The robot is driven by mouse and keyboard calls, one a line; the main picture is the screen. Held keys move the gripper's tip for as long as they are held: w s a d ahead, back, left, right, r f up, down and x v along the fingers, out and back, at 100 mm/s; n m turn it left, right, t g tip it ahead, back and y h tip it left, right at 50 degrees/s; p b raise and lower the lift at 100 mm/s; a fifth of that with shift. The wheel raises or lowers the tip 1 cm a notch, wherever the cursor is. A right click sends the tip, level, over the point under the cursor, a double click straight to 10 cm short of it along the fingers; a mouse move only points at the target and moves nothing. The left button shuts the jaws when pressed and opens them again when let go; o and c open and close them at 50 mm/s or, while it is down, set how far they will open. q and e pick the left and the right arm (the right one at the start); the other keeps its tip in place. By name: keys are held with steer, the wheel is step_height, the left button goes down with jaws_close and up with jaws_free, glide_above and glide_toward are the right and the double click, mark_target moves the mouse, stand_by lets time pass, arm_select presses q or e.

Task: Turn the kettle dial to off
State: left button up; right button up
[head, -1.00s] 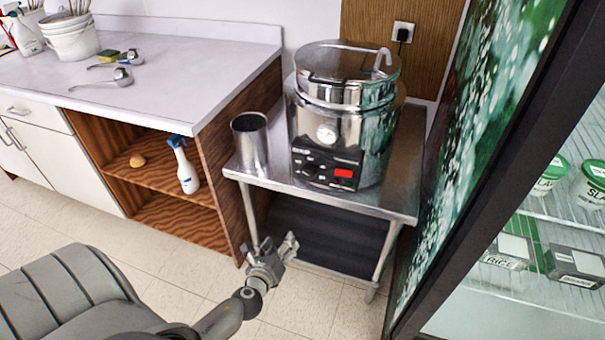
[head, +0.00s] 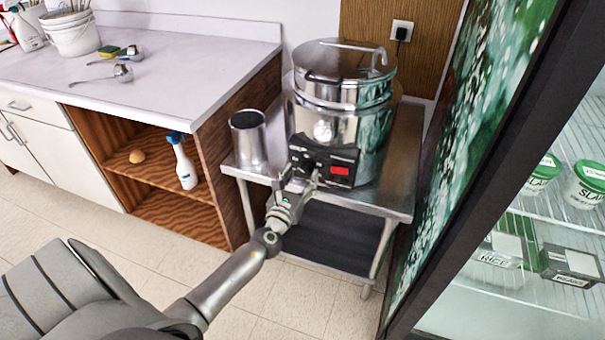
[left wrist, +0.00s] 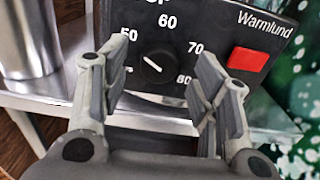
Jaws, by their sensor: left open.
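The kettle (head: 355,130) is a shiny steel pot with a lid, standing on a steel table. Its black control panel (head: 322,150) has a red switch (head: 340,170), also seen in the left wrist view (left wrist: 247,61). The round black dial (left wrist: 157,67) sits among numbers 50 to 80, its white mark slanting up and left, toward the 50 side. My left gripper (head: 301,181) is open and empty in front of the panel. In the left wrist view its fingers (left wrist: 158,75) stand either side of the dial, apparently not touching it. My right gripper is out of view.
A steel cylinder (head: 248,142) stands on the steel table (head: 385,201), left of the kettle. A wooden-sided counter (head: 190,70) is at the left. A glass-fronted cooler (head: 520,215) with tubs stands close on the right.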

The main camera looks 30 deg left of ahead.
arm_select(q)
steer(key=shift+x, duration=0.8)
steer(key=c, duration=0.9)
steer(key=shift+c, duration=0.6)
steer(key=shift+f+n, duration=0.1)
steer(key=shift+n, duration=0.2)
